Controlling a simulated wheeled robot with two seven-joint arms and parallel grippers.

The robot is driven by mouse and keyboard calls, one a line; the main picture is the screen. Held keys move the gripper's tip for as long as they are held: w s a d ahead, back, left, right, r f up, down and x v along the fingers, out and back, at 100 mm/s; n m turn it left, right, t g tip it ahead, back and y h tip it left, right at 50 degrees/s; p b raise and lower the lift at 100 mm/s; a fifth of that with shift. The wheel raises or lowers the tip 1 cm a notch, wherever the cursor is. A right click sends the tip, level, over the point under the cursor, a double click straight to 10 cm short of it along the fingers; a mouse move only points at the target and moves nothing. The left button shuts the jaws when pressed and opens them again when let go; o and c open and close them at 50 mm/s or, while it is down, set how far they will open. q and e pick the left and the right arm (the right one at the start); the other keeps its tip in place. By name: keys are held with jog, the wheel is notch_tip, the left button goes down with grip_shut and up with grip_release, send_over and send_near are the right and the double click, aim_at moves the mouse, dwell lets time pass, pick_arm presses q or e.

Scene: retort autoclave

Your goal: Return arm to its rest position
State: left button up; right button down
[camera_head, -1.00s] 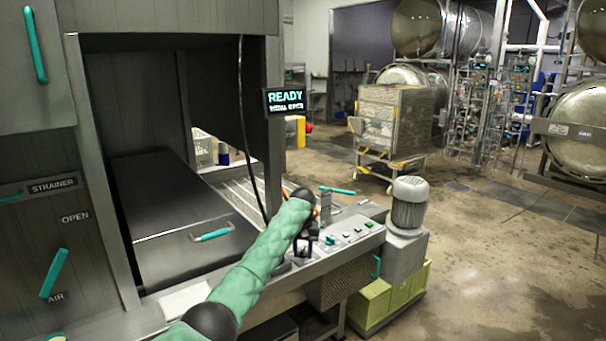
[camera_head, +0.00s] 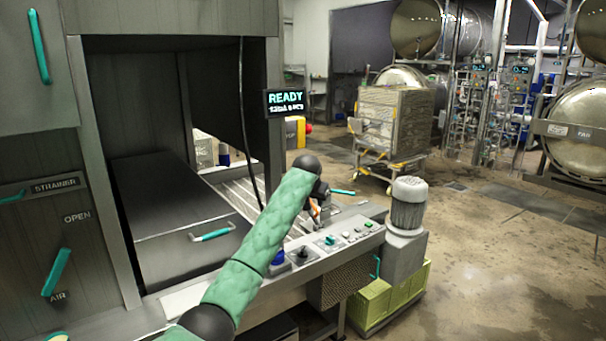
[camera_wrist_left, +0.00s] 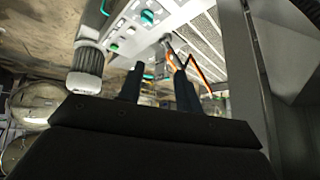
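My left arm (camera_head: 265,225), in a green padded sleeve, reaches in from the bottom of the head view over the front of the machine. Its dark left gripper (camera_head: 316,208) is partly hidden behind the arm's end, above the control panel (camera_head: 345,238). In the left wrist view the two dark fingers of the left gripper (camera_wrist_left: 157,76) stand apart, with nothing seen held between them. The control panel, with its knobs and buttons, also shows beyond the fingers (camera_wrist_left: 130,30). My right gripper is in neither view.
A grey box with a teal handle (camera_head: 212,235) fills the machine's opening at left. A READY display (camera_head: 286,102) hangs on the frame post. A grey motor (camera_head: 408,205) stands right of the panel, above green crates (camera_head: 372,303). The floor at right is open.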

pick_arm(q)
jog(key=s+a+f+n, duration=0.1)
jog(key=s+a+f, duration=0.4)
jog(key=s+f, duration=0.7)
jog(key=s+a+f, duration=0.5)
jog(key=s+f, duration=0.5)
jog(key=f, duration=0.4)
jog(key=s+a+f+n, duration=0.1)
jog(key=s+a+f, duration=0.5)
jog(key=s+f, duration=0.6)
jog(key=s+a+f+g, duration=0.1)
jog(key=s+f+g, duration=0.1)
jog(key=s+f, duration=0.7)
jog(key=s+a+f+g, duration=0.2)
jog(key=s+f, duration=0.7)
jog(key=s, duration=1)
jog(key=s+a+f+g, duration=0.1)
jog(key=s+f, duration=0.8)
jog(key=s, duration=0.6)
jog(key=shift+a+g+y, duration=0.2)
jog(key=shift+g+y, duration=0.2)
